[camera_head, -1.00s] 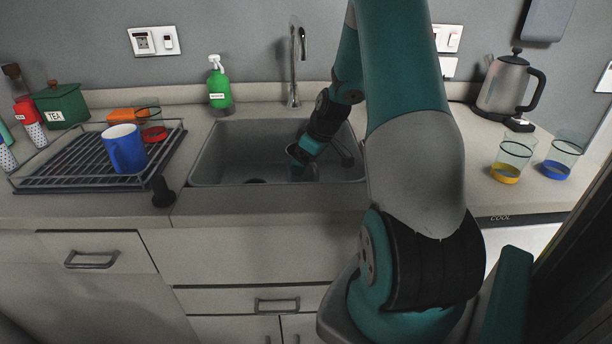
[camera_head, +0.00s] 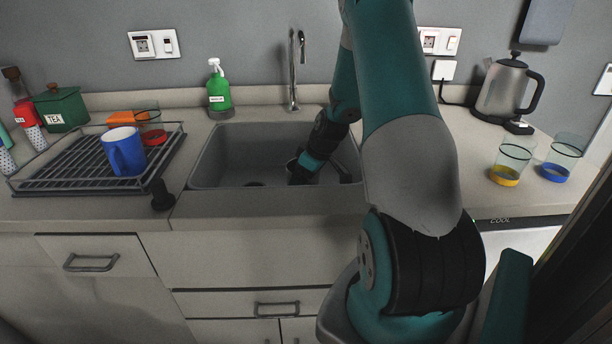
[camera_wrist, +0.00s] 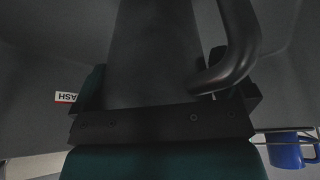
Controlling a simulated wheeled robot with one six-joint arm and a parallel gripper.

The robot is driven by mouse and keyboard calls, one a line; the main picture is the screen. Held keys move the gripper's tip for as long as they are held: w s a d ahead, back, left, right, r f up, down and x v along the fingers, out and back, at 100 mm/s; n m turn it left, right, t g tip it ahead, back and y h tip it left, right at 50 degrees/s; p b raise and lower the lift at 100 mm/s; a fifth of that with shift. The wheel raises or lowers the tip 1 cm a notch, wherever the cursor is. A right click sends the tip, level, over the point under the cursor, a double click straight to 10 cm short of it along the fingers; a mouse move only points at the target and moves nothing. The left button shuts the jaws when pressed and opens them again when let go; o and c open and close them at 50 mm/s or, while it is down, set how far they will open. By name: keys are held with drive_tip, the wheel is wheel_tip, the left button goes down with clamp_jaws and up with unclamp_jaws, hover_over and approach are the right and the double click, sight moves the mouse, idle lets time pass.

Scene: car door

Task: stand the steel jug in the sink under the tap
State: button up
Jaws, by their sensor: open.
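The steel jug is mostly hidden by my arm in the head view, where a small curved edge of what looks like the jug (camera_head: 291,164) shows inside the sink (camera_head: 225,150). In the wrist view a dark grey upright body, the jug (camera_wrist: 152,45), fills the middle, with its curved handle (camera_wrist: 238,45) on the right. My gripper (camera_head: 302,176) is down in the sink. In the wrist view my gripper (camera_wrist: 158,92) is open, with a jaw on either side of the jug's body; I cannot tell if they touch. The tap (camera_head: 292,75) stands behind the sink.
A green soap bottle (camera_head: 219,92) stands behind the sink's left end. A drying rack (camera_head: 60,172) with a blue mug (camera_head: 124,152) is left of the sink. A kettle (camera_head: 503,88) and two glasses (camera_head: 511,158) stand on the right counter.

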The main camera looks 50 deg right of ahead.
drive_tip(key=a+v, duration=0.1)
drive_tip(key=v, duration=1.1)
drive_tip(key=a+r+n+g+y, duration=0.15)
drive_tip(key=a+r, duration=0.25)
drive_tip(key=a, duration=0.9)
drive_tip(key=a+r+n+y, duration=0.15)
drive_tip(key=a+r, duration=0.25)
drive_tip(key=a, duration=1)
drive_tip(key=s+a+r+n+g, duration=0.2)
drive_tip(key=s+a+r+g, duration=0.1)
drive_tip(key=s+a, duration=1.1)
drive_tip(key=shift+s+a, duration=0.25)
drive_tip(key=shift+s, duration=0.05)
